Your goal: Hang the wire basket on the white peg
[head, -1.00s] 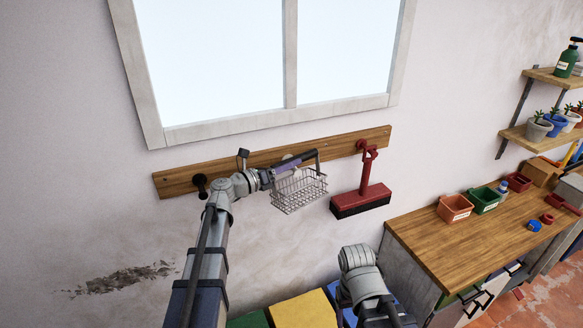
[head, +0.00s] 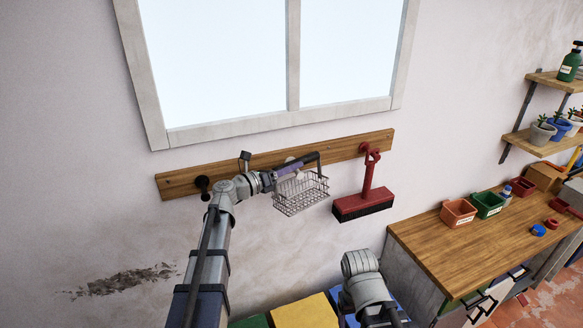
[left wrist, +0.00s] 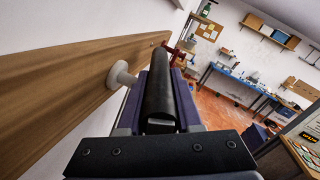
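The wire basket (head: 301,194) is a grey mesh basket hanging in front of the wall, just below the wooden rail. My left gripper (head: 296,165) is shut on its dark handle; the left wrist view shows the black grip (left wrist: 160,95) between the purple fingers (left wrist: 132,112). The white peg (head: 290,159) sticks out of the rail, partly hidden behind the gripper.
The wooden rail (head: 235,166) also bears a dark peg (head: 203,184) and a red peg with a red brush (head: 364,200) hanging right of the basket. A workbench (head: 470,240) with small bins stands at the right. Coloured boxes (head: 305,312) lie below.

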